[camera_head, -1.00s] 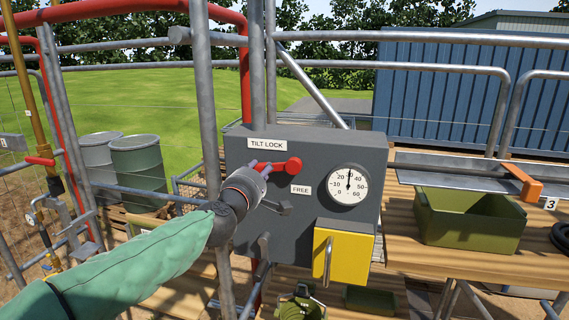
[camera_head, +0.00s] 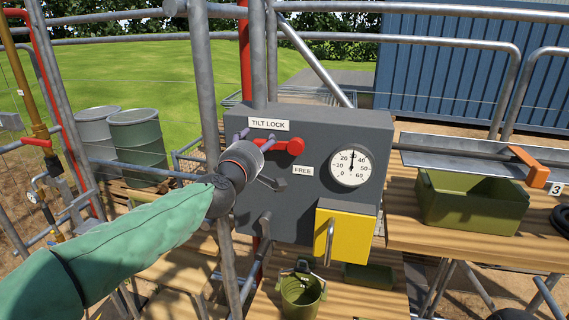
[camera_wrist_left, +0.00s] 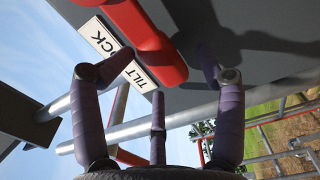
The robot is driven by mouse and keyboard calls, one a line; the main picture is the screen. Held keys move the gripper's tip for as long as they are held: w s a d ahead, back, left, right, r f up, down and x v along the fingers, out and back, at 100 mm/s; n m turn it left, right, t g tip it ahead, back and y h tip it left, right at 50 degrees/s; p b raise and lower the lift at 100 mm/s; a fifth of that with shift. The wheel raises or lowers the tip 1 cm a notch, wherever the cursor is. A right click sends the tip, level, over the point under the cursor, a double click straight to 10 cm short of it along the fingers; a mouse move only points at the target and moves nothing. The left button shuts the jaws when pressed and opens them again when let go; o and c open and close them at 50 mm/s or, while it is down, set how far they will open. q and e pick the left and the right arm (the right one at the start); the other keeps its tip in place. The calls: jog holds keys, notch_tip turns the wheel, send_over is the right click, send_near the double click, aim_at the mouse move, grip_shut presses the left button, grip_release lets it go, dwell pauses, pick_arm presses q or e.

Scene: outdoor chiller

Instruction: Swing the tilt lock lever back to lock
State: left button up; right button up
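The red tilt lock lever (camera_head: 292,147) is on the front of a grey box (camera_head: 350,125), under the TILT LOCK label (camera_head: 268,125). Its round red end is just above and left of the FREE label (camera_head: 303,170). My left gripper (camera_head: 255,138) is at the lever's left part and hides some of it. In the left wrist view the lever (camera_wrist_left: 150,40) shows between and beyond the spread fingertips (camera_wrist_left: 163,56). The fingers are apart; I cannot tell whether one touches the lever. My right gripper is out of view.
A dial gauge (camera_head: 351,168) and a yellow box with a handle (camera_head: 348,238) are on the grey box's front. A dark grey lever (camera_head: 275,184) sits below the red one. A vertical grey pipe (camera_head: 203,90) stands close to my left wrist. A green bin (camera_head: 470,210) is at right.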

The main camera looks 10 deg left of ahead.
pick_arm(q)
jog(key=shift+s+d, duration=0.2)
jog(key=shift+s, duration=0.05)
jog(key=o, duration=0.4)
jog(key=shift+d, duration=0.1)
jog(key=shift+o, duration=0.4)
jog(key=shift+w, duration=0.2)
jog(key=shift+w+a+f, duration=0.1)
jog(key=shift+w+a, duration=0.05)
jog(key=shift+a, duration=0.1)
jog(key=shift+s+d, duration=0.15)
jog(key=shift+s, duration=0.55)
jog(key=s, duration=0.4)
jog(key=shift+s, duration=0.15)
jog(key=shift+s+a, duration=0.2)
jog(key=shift+s, duration=0.65)
